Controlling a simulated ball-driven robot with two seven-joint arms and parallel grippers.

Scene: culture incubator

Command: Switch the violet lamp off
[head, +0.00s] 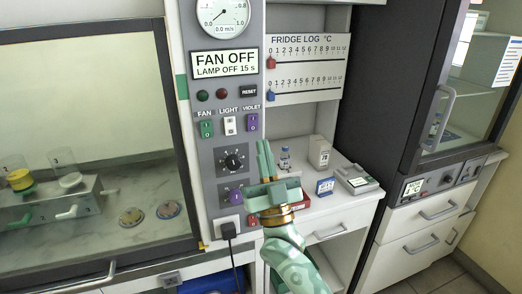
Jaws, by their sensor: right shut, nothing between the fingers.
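The violet lamp switch (252,122) is a purple rocker marked I and O, under the label VIOLET on the grey control panel (217,160). Which side of it is pressed is too small to tell. The display (224,64) reads FAN OFF, LAMP OFF 15 s. My right gripper (265,146) points up, its green fingers shut and empty, just below and to the right of the violet switch. A gap to the switch shows in the picture; the depth between them is hard to judge. My left gripper is not in view.
A green fan switch (207,129) and white light switch (230,125) sit left of the violet one. Below are a black knob (233,161) and a plugged socket (229,229). A counter with a bottle (319,151) lies right; a glass-fronted cabinet (90,130) stands left.

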